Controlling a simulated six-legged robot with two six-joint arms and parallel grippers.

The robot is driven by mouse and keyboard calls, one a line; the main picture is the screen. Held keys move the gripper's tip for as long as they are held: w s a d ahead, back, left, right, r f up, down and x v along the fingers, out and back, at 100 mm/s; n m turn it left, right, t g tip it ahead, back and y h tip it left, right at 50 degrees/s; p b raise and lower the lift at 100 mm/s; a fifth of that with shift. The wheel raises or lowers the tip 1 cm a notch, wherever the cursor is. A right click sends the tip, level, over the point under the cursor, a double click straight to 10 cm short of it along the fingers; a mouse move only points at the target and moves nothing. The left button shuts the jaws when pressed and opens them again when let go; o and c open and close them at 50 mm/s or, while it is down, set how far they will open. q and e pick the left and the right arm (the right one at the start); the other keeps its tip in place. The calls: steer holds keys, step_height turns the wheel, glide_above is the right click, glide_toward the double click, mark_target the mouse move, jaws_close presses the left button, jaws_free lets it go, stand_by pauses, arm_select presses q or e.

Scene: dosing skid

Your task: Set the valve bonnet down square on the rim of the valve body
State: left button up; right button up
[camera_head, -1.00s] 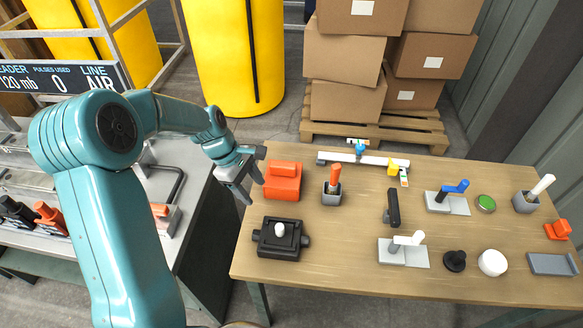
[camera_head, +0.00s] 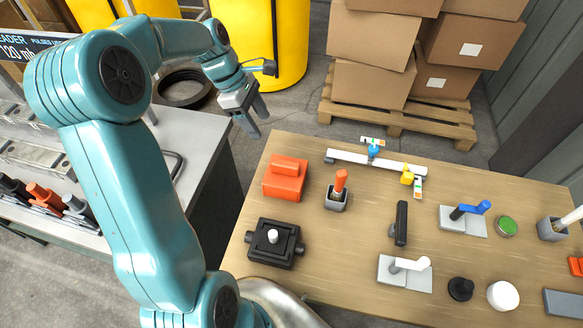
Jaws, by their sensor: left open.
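The valve bonnet looks to be the red-orange block with a raised ridge (camera_head: 286,179), lying on the table at its far left. The valve body looks to be the black square housing (camera_head: 264,256) with side stubs, nearer the table's front left. A white rounded peg (camera_head: 272,236) stands up in its middle. The bonnet is apart from the body, on bare wood behind it. My left gripper (camera_head: 255,122) is open and empty, with fingers pointing down, beyond the table's far left corner and clear of the bonnet. My right gripper is out of view.
The wooden table (camera_head: 330,258) also holds a grey cup with an orange-handled tool (camera_head: 337,192), a black handle (camera_head: 400,223), a white bar (camera_head: 372,161) and several small fixtures. A grey bench (camera_head: 195,130) stands left; boxes (camera_head: 372,57) on a pallet stand behind.

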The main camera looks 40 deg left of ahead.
arm_select(q)
glide_toward(285, 163)
steer(key=x, duration=0.2)
steer(key=a+x, duration=0.1)
steer(key=x, duration=0.1)
steer(key=shift+d+f+p, duration=0.1)
steer(key=shift+f+p, duration=0.3)
steer(key=shift+f, duration=0.2)
steer(key=shift+w+d+f+p, duration=0.2)
steer(key=shift+d+f+p, duration=0.35)
steer(key=shift+d+f, duration=0.55)
steer(key=x, duration=0.2)
steer(key=shift+w+a+f, duration=0.1)
steer(key=shift+w+f, duration=0.1)
steer(key=shift+f, duration=0.15)
steer(key=shift+s+r, duration=0.1)
jaws_close()
